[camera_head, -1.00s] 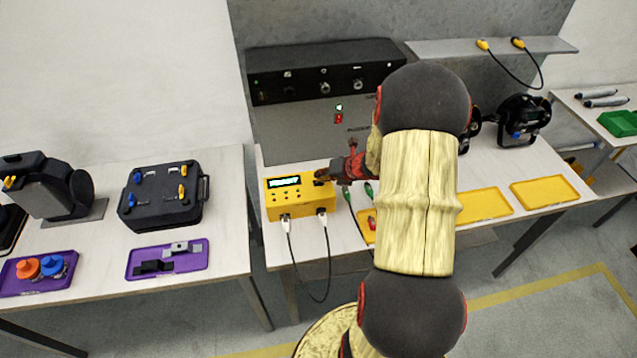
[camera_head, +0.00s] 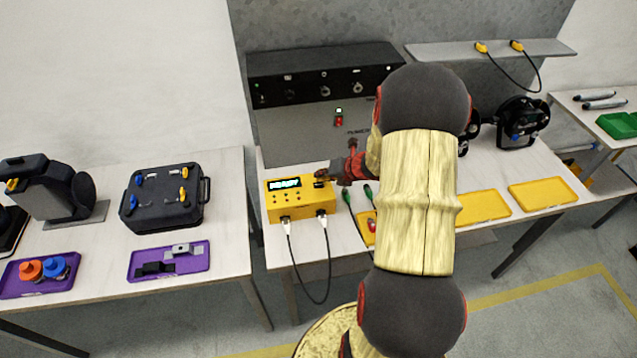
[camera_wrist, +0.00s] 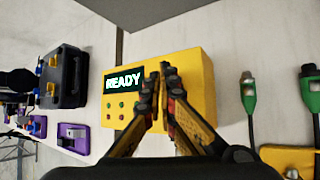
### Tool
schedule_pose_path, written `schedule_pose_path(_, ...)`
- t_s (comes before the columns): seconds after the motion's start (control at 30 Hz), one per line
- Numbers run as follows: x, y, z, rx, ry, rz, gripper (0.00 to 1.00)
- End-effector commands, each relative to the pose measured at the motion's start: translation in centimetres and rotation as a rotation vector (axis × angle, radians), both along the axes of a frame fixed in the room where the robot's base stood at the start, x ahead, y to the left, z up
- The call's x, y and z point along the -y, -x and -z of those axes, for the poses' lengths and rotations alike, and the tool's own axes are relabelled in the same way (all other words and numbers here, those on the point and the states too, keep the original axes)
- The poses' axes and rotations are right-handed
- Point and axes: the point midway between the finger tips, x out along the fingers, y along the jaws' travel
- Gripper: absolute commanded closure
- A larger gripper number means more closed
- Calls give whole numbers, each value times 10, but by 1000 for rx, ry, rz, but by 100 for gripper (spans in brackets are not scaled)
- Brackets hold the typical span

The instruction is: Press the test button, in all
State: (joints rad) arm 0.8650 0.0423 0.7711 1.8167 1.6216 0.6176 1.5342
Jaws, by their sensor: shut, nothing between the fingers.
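The yellow tester box (camera_head: 290,207) stands on the middle bench. Its display (camera_head: 284,184) is lit, and in the wrist view the display (camera_wrist: 123,83) reads READY. Small green and red buttons (camera_wrist: 121,110) sit below the display in the wrist view. My gripper (camera_head: 323,179) is at the box's upper right corner. In the wrist view my gripper (camera_wrist: 164,72) is shut and empty, its fingertips over the box face right of the display. The fingers hide part of the face, and I cannot tell whether they touch it. No button labelled test is readable.
A black rack unit (camera_head: 325,70) stands behind. A black case (camera_head: 165,198) and purple trays (camera_head: 168,272) are on the left bench.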

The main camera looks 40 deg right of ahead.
Motion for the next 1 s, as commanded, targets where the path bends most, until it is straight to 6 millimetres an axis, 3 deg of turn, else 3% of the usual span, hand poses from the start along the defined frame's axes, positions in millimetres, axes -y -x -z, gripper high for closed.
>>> schedule_pose_path(0.43, 0, 0, -5, 0, 0, 0, 100)
schedule_pose_path(1.0, 0, 0, -52, 0, -1, 1, 100)
